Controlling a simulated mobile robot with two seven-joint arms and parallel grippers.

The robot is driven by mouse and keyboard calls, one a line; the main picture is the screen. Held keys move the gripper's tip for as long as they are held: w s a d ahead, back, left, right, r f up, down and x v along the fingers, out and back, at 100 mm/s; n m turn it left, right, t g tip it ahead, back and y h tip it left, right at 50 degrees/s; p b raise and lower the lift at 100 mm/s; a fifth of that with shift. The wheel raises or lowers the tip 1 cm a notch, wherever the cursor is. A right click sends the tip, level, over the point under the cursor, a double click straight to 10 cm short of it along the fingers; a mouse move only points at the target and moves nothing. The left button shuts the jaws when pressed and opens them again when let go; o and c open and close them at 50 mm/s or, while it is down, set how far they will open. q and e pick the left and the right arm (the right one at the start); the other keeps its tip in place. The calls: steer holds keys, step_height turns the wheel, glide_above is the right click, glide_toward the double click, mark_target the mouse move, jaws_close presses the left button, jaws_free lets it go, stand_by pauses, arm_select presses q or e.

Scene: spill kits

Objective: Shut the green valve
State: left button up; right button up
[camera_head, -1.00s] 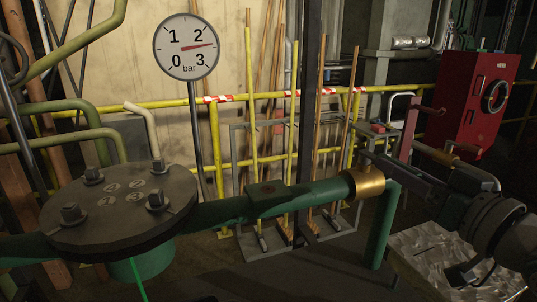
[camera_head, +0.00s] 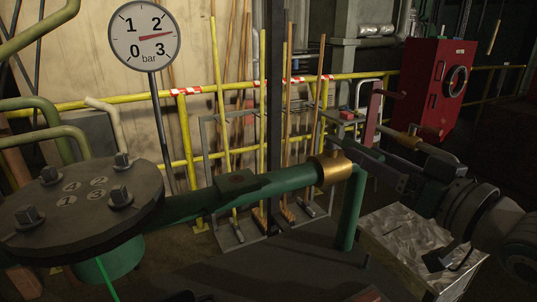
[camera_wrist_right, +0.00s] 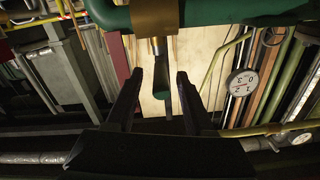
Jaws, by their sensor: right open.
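The valve is a brass body (camera_head: 332,168) on a green pipe (camera_head: 270,188). In the right wrist view the brass body (camera_wrist_right: 155,17) is at the top. A thin metal stem leads from it to a green-ended lever (camera_wrist_right: 162,82). My right gripper (camera_head: 347,152) comes in from the right, just above and beside the brass body. In the wrist view my right gripper (camera_wrist_right: 160,76) is open, one finger on each side of the lever, with gaps showing. In the head view the lever is mostly hidden by the gripper. My left gripper is not in view.
A dark bolted flange (camera_head: 80,210) sits at the left on the same pipe. A pressure gauge (camera_head: 145,36) shows between 2 and 3 bar. Behind are a yellow rail (camera_head: 100,103), leaning poles and a red cabinet (camera_head: 432,88). A metal plate-topped box (camera_head: 412,240) stands lower right.

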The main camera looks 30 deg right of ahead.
steer(key=s, duration=0.8)
steer(key=shift+a, duration=0.35)
